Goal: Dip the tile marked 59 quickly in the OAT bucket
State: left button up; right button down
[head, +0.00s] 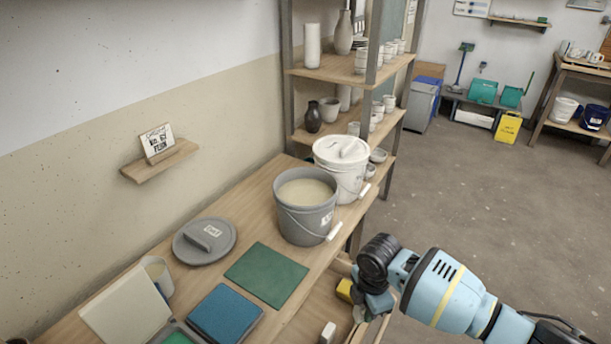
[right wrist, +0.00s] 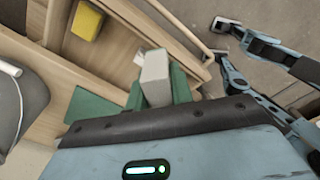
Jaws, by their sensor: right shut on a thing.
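An open grey bucket (head: 303,222) with beige liquid stands on the bench; its small label is too blurred to read. Its white handle grip also shows at the left edge of the right wrist view (right wrist: 9,68). A grey lid (head: 204,242), whose label seems to read OAT, lies beside it. My right gripper (head: 362,314) is low at the bench's front edge, right of and below the bucket. I can read no 59 anywhere.
A white lidded bucket (head: 341,168) stands behind the grey one, near shelves of pots. A green mat (head: 267,275) and a blue flat piece (head: 225,313) lie in front. A yellow block (right wrist: 87,20) lies in a wooden compartment below. Open floor is on the right.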

jog(key=s+d+r+m, duration=0.3)
jog(key=s+r+m, duration=0.1)
jog(key=r+m, duration=0.5)
jog(key=s+d+r+m, duration=0.4)
jog(key=s+r+m, duration=0.1)
jog(key=r+m, duration=0.5)
jog(key=m, duration=0.2)
jog(key=shift+d+m, duration=0.25)
jog(key=shift+m, duration=0.15)
jog(key=shift+a+r, duration=0.1)
